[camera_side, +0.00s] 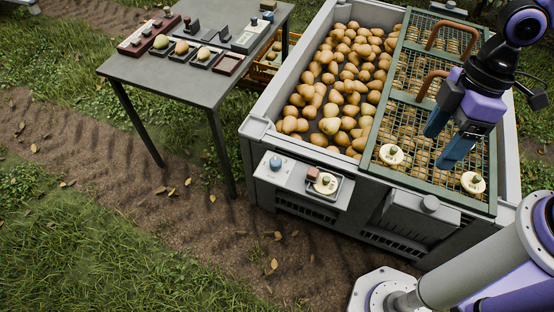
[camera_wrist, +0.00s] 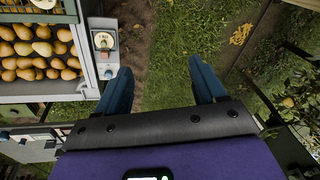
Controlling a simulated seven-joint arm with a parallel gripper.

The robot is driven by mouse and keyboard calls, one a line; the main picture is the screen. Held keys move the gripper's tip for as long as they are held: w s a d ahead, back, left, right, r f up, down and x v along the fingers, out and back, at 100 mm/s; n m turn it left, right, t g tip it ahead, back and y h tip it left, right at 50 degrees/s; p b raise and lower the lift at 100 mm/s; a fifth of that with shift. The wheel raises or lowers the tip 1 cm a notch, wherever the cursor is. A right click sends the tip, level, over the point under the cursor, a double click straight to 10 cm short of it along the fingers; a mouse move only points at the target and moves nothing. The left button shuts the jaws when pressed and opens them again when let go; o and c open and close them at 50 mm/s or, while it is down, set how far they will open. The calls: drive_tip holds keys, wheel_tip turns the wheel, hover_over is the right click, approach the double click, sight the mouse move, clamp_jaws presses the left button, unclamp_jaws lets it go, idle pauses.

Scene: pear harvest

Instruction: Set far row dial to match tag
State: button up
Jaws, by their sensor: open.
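I cannot tell which is the far row dial. No readable tag or dial marking shows. My gripper (camera_side: 441,148) is open and empty above the rack, between the two rack dials in the picture; its spread fingers show in the wrist view (camera_wrist: 160,65).
A large grey bin (camera_side: 262,108) holds many pears left of the rack. Its front ledge (camera_side: 292,180) carries a blue knob (camera_side: 276,163) and a red block (camera_side: 313,173). A grey table (camera_side: 160,78) with trays stands at upper left. Brown rack handles (camera_side: 432,84) stick up near my gripper.

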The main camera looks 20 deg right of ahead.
drive_tip(key=w+a+f+y, duration=0.2)
drive_tip(key=w+a+f, duration=0.2)
drive_tip(key=w+a, duration=0.4)
drive_tip(key=m+t+h, duration=0.1)
drive_tip(key=m+t, duration=0.2)
drive_tip(key=t, duration=0.1)
hover_over(276, 161)
drive_tip(key=s+d, duration=0.2)
wheel_tip(276, 161, down, 35)
drive_tip(key=shift+x, duration=2.25)
drive_tip(key=shift+w+a+f, duration=0.25)
drive_tip(key=shift+w+f, duration=0.1)
drive_tip(key=shift+f, duration=0.25)
